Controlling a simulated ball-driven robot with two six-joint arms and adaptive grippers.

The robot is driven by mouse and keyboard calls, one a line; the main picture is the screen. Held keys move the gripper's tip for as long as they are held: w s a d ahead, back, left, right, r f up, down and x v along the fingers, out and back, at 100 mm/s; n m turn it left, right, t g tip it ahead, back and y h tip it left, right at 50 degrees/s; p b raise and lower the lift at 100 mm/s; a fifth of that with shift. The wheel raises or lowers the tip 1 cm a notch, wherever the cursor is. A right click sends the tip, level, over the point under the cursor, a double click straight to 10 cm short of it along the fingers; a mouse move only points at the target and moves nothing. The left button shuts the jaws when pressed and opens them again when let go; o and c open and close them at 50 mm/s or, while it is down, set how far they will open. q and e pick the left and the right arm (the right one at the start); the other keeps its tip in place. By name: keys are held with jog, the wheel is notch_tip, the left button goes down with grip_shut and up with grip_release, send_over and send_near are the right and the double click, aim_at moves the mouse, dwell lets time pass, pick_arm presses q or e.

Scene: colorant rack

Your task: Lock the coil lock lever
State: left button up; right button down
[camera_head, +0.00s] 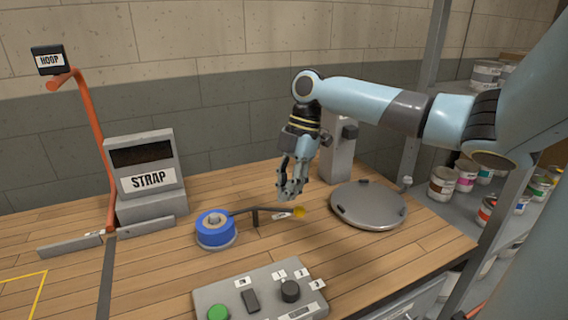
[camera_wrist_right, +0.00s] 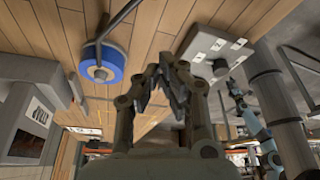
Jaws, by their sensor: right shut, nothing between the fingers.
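The blue coil (camera_head: 215,229) sits on the wooden bench, left of my right gripper; it also shows in the right wrist view (camera_wrist_right: 113,59). A dark lever (camera_head: 240,211) runs from the coil to the right and ends in a yellow tip (camera_head: 299,211) with a small white tag beside it. My right gripper (camera_head: 291,195) is shut and empty, pointing down just above the lever's tip end; its fingers also show in the wrist view (camera_wrist_right: 170,75). I cannot tell whether it touches the lever. A light-blue arm, apparently my left one, shows small at the wrist view's right; its gripper is unclear.
A grey control panel (camera_head: 236,289) with a green button and a black knob stands in front. A round grey plate (camera_head: 368,204) lies to the right. The STRAP unit (camera_head: 145,170) and an orange hoop pole (camera_head: 96,140) stand left. Paint cans (camera_head: 442,183) fill the right shelves.

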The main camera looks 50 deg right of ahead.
pick_arm(q)
jog(key=shift+w+d+f, duration=0.25)
jog(key=shift+w+d, duration=0.2)
jog(key=shift+d, duration=0.05)
pick_arm(e)
jog(key=v, duration=0.4)
jog(key=shift+w+d+r, duration=0.1)
jog(key=shift+w+r, duration=0.05)
jog(key=shift+w, duration=0.05)
pick_arm(q)
jog(key=shift+a, duration=0.15)
jog(key=shift+s, duration=0.15)
pick_arm(e)
jog(key=shift+s, duration=0.1)
